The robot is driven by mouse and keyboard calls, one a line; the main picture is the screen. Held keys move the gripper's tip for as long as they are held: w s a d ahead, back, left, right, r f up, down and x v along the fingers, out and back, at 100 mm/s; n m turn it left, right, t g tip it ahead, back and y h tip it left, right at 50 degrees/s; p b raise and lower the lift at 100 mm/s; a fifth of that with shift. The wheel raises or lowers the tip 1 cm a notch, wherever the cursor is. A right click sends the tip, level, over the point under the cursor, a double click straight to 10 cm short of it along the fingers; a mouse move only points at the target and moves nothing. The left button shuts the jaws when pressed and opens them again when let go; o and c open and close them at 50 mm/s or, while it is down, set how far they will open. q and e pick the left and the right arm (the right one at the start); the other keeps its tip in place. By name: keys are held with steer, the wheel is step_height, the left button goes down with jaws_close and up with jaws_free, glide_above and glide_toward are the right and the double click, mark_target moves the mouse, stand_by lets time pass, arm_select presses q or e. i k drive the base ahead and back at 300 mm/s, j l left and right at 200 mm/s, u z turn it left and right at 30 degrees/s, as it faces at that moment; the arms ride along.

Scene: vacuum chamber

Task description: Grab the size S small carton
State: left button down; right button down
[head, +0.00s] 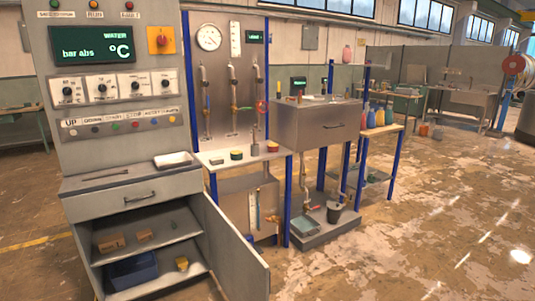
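Two brown cartons lie on the upper shelf inside the open cabinet under the control panel. The larger carton (111,242) is at the left, and a smaller carton (145,235) is to its right. No size mark can be read on either. A small yellowish item (182,264) sits on the lower level at the right; I cannot tell what it is. Neither of my grippers is in view.
The cabinet door (232,245) stands open toward the right front. A dark blue bin (133,270) is on the cabinet's lower level. The floor (400,230) at the right is largely clear.

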mark_target(145, 235)
steer(key=i+l+u, duration=0.1)
steer(key=u, duration=0.25)
steer(key=l+u, duration=0.35)
steer(key=i+l+u, duration=0.1)
steer(key=u, duration=0.25)
steer(key=l+u, duration=0.35)
steer(key=l, duration=0.6)
steer(key=l+u, duration=0.15)
steer(key=l, duration=1.95)
